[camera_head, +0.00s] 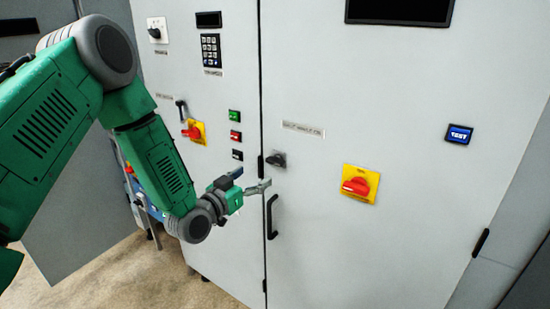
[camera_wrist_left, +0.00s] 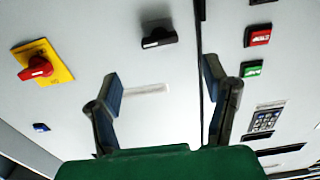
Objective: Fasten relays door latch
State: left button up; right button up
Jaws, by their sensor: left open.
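A black latch knob (camera_head: 276,160) sits on the large grey door (camera_head: 380,120), just right of the seam, above a black pull handle (camera_head: 271,216). I take it for the relays door latch; the label near it is too small to read. It lies roughly horizontal in the left wrist view (camera_wrist_left: 159,38), beyond the fingertips. My left gripper (camera_head: 251,180) is open and empty, just left of and below the knob. Its two fingers also show spread in the left wrist view (camera_wrist_left: 160,76), apart from the knob. My right gripper is out of view.
A red rotary switch on a yellow plate (camera_head: 358,185) is right of the knob, with a TEST button (camera_head: 460,134) farther right. Left of the seam are green (camera_head: 234,116) and red (camera_head: 235,135) buttons, a keypad (camera_head: 211,50) and another red switch (camera_head: 192,132).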

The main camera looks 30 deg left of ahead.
aim_at(272, 163)
pick_arm(q)
jog(key=w, duration=0.3)
jog(key=w+p, duration=0.1)
jog(key=w, duration=0.6)
jog(key=shift+w+d+p, duration=0.3)
jog(key=shift+w+d, duration=0.05)
jog(key=c, duration=1.2)
